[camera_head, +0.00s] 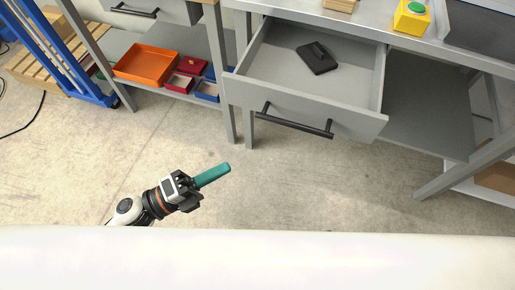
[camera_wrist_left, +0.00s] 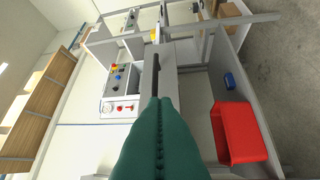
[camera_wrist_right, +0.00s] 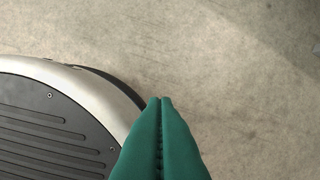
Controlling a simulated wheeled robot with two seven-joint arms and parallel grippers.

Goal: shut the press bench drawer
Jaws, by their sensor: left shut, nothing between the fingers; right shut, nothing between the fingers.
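The press bench drawer (camera_head: 305,92) is pulled out from under the grey bench top in the head view. Its dark bar handle (camera_head: 294,122) is on the front panel, and a black object (camera_head: 317,58) lies inside. My left gripper (camera_head: 226,168) has green fingers and is shut and empty, in front of the drawer and to its left, apart from it. The shut left fingers also fill the lower middle of the left wrist view (camera_wrist_left: 160,105). My right gripper (camera_wrist_right: 160,102) shows only in the right wrist view, shut and empty above bare floor.
An orange tray (camera_head: 146,65) and small red and blue bins (camera_head: 188,76) sit on a low shelf at left. A blue frame (camera_head: 62,50) stands further left. A yellow box with a green button (camera_head: 411,17) is on the bench top. The floor before the drawer is clear.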

